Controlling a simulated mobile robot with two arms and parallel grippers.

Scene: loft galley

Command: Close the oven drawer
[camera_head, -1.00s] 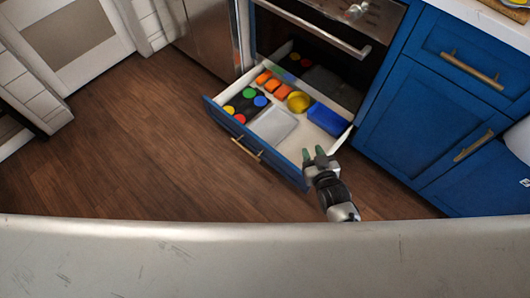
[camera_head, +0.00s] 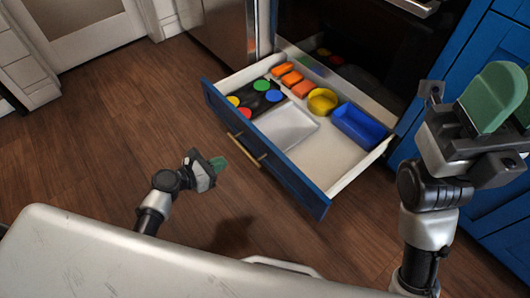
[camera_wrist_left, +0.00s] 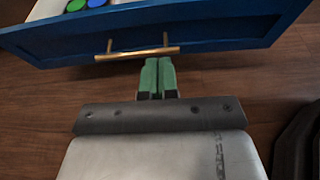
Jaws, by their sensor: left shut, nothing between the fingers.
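The oven drawer stands pulled out, its blue front (camera_head: 292,186) facing me. Its brass handle (camera_head: 246,149) is on the front. In the left wrist view the drawer front (camera_wrist_left: 225,30) spans the top, with the handle (camera_wrist_left: 137,53) across it. My left gripper (camera_head: 219,163) is shut and empty, in front of the drawer near the handle. In the left wrist view its green fingertips (camera_wrist_left: 158,60) lie together by the handle; I cannot tell whether they touch it. My right gripper (camera_head: 508,98) is raised close to the head camera at the right, partly cut off by the frame.
The drawer holds a white tray (camera_head: 287,128), a yellow bowl (camera_head: 322,101), a blue box (camera_head: 359,128), orange blocks (camera_head: 291,78) and coloured discs. Blue cabinets (camera_head: 498,60) stand at the right. Wood floor (camera_head: 100,125) is free at the left.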

